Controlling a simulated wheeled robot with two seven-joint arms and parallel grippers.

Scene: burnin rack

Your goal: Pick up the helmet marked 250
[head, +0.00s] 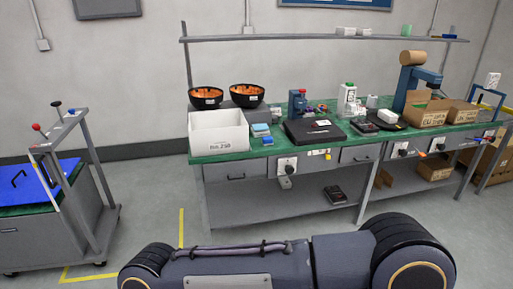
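I see nothing that is clearly a helmet. Two black, round, bowl-like things with orange contents sit side by side at the left of the green workbench (217,158): the left one (206,103) and the right one (246,102). Each has a small white label, too small to read. A white open bin (218,143) stands in front of them with dark lettering that I cannot read surely. Neither of my grippers is in view. One of my arm links lies across the bottom of the picture, well short of the bench.
A black flat case (314,132), a white bottle (347,99), a blue press-like device (412,80) and cardboard boxes (426,113) crowd the bench. A cart with a blue top (40,182) stands at left. The floor (150,190) between cart and bench is clear.

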